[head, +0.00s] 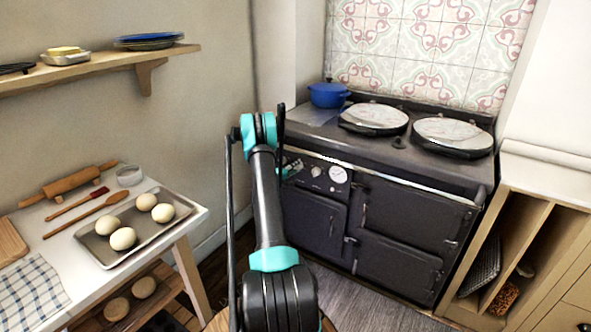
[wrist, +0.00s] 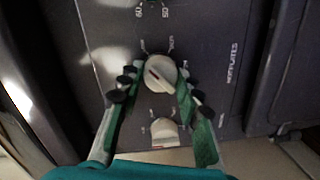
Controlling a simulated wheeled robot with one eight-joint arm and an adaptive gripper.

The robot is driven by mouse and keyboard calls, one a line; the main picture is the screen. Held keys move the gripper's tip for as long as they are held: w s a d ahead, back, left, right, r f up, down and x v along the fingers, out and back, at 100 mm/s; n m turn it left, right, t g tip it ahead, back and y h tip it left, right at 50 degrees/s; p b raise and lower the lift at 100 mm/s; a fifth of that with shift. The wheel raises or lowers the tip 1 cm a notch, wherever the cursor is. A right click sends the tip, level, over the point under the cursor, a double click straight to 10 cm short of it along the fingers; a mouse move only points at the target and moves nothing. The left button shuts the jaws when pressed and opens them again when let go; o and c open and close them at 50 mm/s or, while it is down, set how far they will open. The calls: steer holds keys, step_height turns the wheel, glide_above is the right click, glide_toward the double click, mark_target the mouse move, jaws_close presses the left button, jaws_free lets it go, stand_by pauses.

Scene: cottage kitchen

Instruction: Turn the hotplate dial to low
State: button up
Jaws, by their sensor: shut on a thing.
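In the head view, my gripper (head: 296,167) is at the panel, partly hidden by my arm.
A second cream knob (wrist: 165,133) sits just below the dial, between my fingers. A white gauge (head: 338,174) is on the same panel. The dark stove (head: 400,225) carries a blue pot (head: 328,95) and two round lids. A table with a dough tray (head: 107,253) stands left.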

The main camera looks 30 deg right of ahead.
steer(key=shift+m, duration=0.7)
steer(key=o, duration=1.2)
steer(key=shift+c, duration=0.2)
steer(key=v, duration=0.7)
steer(key=shift+a, duration=0.3)
steer(key=shift+s+r, duration=0.1)
